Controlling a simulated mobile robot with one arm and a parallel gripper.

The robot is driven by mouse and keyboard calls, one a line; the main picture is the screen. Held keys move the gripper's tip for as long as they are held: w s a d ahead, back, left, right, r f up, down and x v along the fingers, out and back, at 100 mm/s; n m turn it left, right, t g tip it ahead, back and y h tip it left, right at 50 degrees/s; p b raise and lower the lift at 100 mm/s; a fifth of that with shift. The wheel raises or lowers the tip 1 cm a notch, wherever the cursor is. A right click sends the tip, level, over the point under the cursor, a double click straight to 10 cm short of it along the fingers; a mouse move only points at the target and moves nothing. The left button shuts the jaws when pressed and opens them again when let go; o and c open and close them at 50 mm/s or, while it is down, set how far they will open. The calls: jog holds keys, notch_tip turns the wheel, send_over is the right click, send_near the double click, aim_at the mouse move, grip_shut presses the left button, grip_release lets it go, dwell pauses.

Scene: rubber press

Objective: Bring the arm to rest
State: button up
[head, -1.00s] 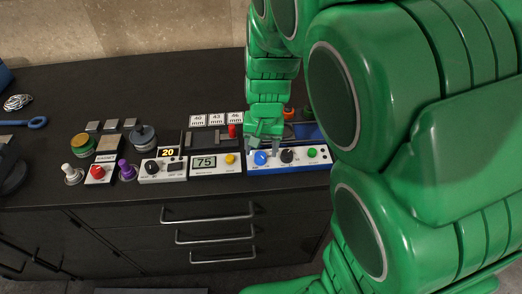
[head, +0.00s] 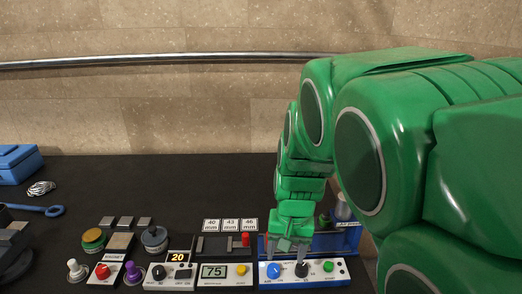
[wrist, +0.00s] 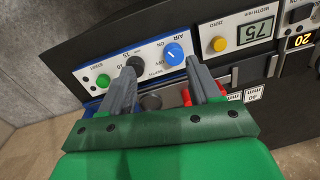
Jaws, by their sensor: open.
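My green arm comes in from the right in the head view. My gripper (head: 289,246) points down over the blue-edged control box (head: 310,280), which has a blue knob (head: 274,271), a black knob (head: 302,269) and a green button (head: 328,267). In the wrist view the two grey fingers (wrist: 160,82) are spread apart with nothing held between them. The black knob (wrist: 136,64) shows beside one fingertip and the blue knob (wrist: 173,53) near the other. I cannot tell whether a finger touches the black knob.
Left of the box stand a panel reading 75 (head: 214,271) and a panel reading 20 (head: 178,257). Several coloured buttons, a blue wrench-like tool (head: 45,210) and a blue toolbox (head: 18,163) lie further left. The back of the black counter (head: 180,185) is clear.

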jog(key=s+d+r+g, duration=0.1)
jog(key=s+d+r, duration=0.1)
jog(key=s, duration=0.9)
jog(key=s+d+r+n, duration=0.1)
jog(key=s+d, duration=0.4)
jog(key=s, duration=0.6)
jog(key=shift+d+r+g+h, duration=0.25)
jog(key=shift+r+g+h, duration=0.15)
jog(key=shift+r, duration=0.2)
jog(key=shift+s, duration=0.1)
